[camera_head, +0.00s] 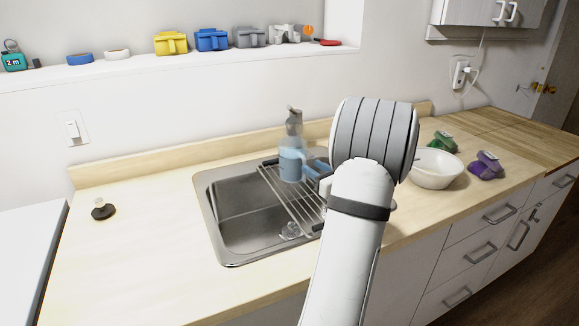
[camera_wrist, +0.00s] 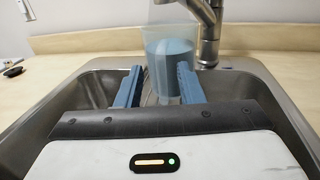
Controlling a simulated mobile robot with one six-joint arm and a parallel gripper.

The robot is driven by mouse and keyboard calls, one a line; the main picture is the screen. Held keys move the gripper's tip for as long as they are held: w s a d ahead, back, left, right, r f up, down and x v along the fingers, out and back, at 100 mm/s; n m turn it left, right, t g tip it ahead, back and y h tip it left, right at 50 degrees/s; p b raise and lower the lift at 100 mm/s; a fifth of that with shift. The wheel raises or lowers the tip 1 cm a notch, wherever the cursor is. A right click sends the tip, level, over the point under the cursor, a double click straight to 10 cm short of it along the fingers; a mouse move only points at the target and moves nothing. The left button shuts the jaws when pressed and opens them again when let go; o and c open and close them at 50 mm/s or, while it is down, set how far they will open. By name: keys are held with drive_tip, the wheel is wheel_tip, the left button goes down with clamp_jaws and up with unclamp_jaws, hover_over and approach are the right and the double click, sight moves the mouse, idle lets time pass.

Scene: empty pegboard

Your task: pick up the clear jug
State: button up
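The clear jug (camera_head: 291,162) holds something blue and stands upright at the sink, by the drying rack. It also shows in the wrist view (camera_wrist: 170,52), straight ahead of my gripper (camera_wrist: 159,70). My gripper's two blue fingers are apart, with the jug seen between and just beyond their tips. I cannot tell whether either finger touches it. In the head view the fingers (camera_head: 315,168) are to the right of the jug, and my arm hides part of the gripper.
A metal faucet (camera_wrist: 208,35) rises close behind the jug. The rack (camera_head: 290,197) lies across the steel sink (camera_head: 235,215). A white bowl (camera_head: 436,169), green item (camera_head: 442,141) and purple item (camera_head: 486,165) stand to the right. A dark stopper-like item (camera_head: 103,210) sits on the mostly clear left counter.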

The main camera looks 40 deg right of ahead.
sight(295, 163)
drive_tip(key=w, duration=0.4)
drive_tip(key=w+f+p, duration=0.1)
drive_tip(key=shift+w+d, duration=0.3)
drive_tip(key=shift+w, duration=0.1)
clamp_jaws()
